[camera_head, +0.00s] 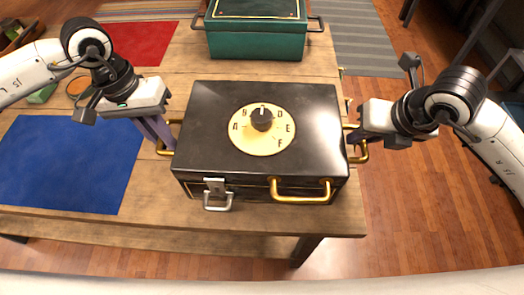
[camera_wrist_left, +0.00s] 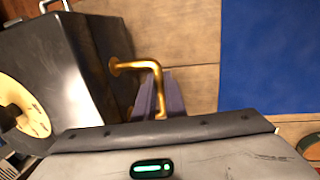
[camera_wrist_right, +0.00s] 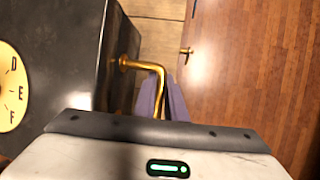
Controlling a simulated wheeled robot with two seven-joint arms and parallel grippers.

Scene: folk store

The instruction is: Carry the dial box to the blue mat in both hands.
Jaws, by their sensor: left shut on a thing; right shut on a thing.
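The black dial box (camera_head: 215,105) has a cream dial with letters and a black knob on its lid, with a clasp and a brass handle on its front. It is at the right end of the wooden table; I cannot tell whether it touches the tabletop. My left gripper (camera_head: 167,146) is shut on the brass side handle (camera_wrist_left: 150,66) at the box's left. My right gripper (camera_head: 354,144) is shut on the brass side handle (camera_wrist_right: 150,66) at its right. The blue mat (camera_head: 65,160) lies flat and empty on the table, left of the box.
A teal box (camera_head: 256,42) with side handles stands behind the dial box. A red mat (camera_head: 140,42) lies at the back left. Bare wooden tabletop (camera_head: 140,190) shows between the blue mat and the dial box. The table's right edge is close to the box.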

